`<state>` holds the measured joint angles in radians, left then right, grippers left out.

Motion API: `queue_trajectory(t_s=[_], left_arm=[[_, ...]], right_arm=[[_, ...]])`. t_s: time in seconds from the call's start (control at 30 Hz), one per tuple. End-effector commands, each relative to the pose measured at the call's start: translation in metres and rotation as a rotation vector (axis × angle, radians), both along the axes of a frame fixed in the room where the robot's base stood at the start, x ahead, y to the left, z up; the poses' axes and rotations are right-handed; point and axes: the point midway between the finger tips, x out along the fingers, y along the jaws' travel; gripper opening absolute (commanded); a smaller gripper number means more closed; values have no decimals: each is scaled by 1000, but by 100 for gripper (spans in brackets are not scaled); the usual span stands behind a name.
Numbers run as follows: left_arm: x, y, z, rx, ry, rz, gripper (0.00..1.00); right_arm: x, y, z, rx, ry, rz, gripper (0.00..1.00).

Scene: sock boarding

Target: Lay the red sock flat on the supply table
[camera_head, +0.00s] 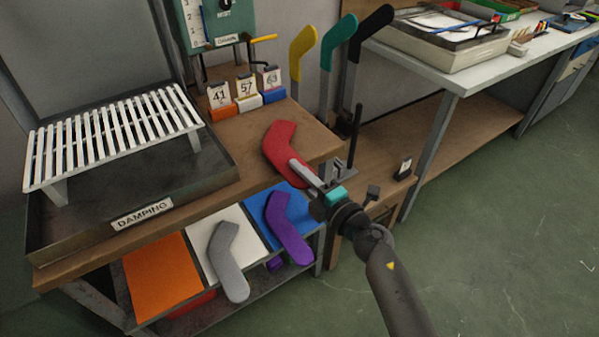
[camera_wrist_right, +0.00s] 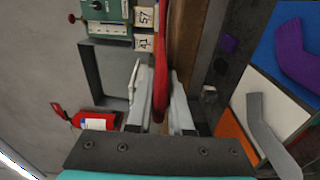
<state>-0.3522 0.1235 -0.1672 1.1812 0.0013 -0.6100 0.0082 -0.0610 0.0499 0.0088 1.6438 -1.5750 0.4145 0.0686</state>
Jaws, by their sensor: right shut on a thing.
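The red sock (camera_head: 282,148) is bent, stiff-looking and held above the right end of a wooden tabletop (camera_head: 232,160). My right gripper (camera_head: 306,172) is shut on the lower end of the red sock. In the right wrist view the sock (camera_wrist_right: 162,50) shows edge-on, upright between the two fingers (camera_wrist_right: 155,105). In the head view the sock hides part of the tabletop, and I cannot tell how large the gap under it is. My left gripper is in neither view. No label shows which table is the supply table.
A slatted rack (camera_head: 110,135) stands over the damping tray (camera_head: 225,172) on the left. Number cards (camera_head: 246,90) stand at the back. Grey (camera_head: 228,265) and purple (camera_head: 290,232) socks lie on lower coloured panels. Yellow, teal and black forms (camera_head: 335,50) stand upright behind. A white-topped table (camera_head: 465,75) is right.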

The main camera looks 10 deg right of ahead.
Motion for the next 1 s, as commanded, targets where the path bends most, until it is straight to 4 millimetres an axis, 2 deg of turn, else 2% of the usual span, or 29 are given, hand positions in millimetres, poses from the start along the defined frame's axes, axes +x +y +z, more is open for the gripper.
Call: queue_trajectory(t_s=[0.07, 0.1, 0.4, 0.57, 0.77, 1.0], left_arm=[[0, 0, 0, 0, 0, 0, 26], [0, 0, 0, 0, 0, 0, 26], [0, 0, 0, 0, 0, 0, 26], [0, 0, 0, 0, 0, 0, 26], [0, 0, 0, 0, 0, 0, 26], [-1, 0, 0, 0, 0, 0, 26]], right_arm=[[0, 0, 0, 0, 0, 0, 0], [0, 0, 0, 0, 0, 0, 20], [0, 0, 0, 0, 0, 0, 54], [0, 0, 0, 0, 0, 0, 54], [0, 0, 0, 0, 0, 0, 74], [0, 0, 0, 0, 0, 0, 75]])
